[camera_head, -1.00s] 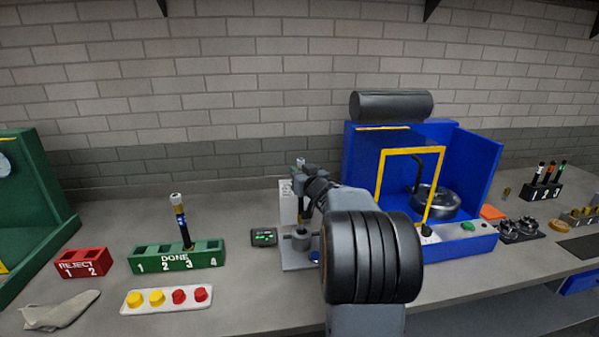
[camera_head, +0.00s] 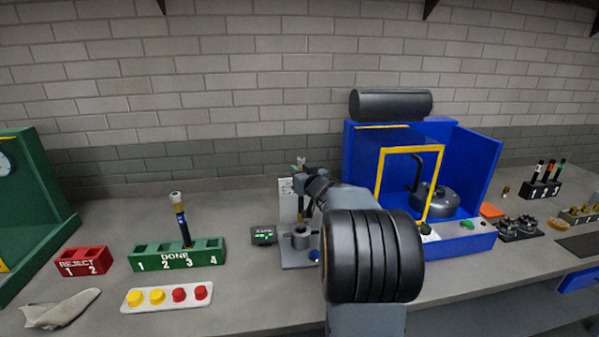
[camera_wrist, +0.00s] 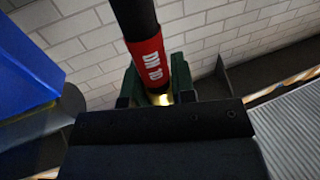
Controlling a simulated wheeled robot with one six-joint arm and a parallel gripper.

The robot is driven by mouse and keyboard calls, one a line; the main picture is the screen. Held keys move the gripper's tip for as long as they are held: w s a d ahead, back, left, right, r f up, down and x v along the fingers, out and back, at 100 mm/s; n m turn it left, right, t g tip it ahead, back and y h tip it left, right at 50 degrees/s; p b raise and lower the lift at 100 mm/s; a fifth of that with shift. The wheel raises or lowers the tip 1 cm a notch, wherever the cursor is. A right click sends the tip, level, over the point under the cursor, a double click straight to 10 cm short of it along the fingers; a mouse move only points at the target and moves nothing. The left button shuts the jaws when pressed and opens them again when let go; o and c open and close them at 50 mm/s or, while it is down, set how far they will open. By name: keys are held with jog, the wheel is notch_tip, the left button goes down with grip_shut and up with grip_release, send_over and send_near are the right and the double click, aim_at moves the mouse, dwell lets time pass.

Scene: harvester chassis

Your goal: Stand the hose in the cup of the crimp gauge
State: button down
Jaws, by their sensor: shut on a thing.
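My gripper (camera_head: 300,180) is shut on a black hose with a red band marked DN 10 (camera_wrist: 148,55), seen close in the wrist view. The band sits just above the jaws, and a brassy end shows between them. In the head view my gripper is above the crimp gauge, which has a grey base (camera_head: 292,262), a small grey cup (camera_head: 301,236) and a pale upright plate (camera_head: 286,204). The hose's lower part is mostly hidden by my arm and wrist. I cannot tell whether its lower end touches the cup.
A small dark display (camera_head: 263,235) stands left of the gauge. A green DONE rack (camera_head: 178,258) holds one hose; a red REJECT rack (camera_head: 82,262) is farther left. A blue machine (camera_head: 470,150) with a yellow frame stands close on the right. A button strip (camera_head: 167,297) lies in front.

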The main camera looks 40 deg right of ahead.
jog(key=shift+f, duration=0.2)
dwell(0.3)
jog(key=shift+f+b, duration=2.85)
jog(key=shift+f, duration=0.55)
jog(key=c, duration=0.9)
grip_release()
jog(key=shift+o, duration=0.2)
jog(key=s+a, duration=0.2)
jog(key=s, duration=1.1)
jog(key=shift+s+b, duration=0.3)
jog(key=shift+s, duration=0.1)
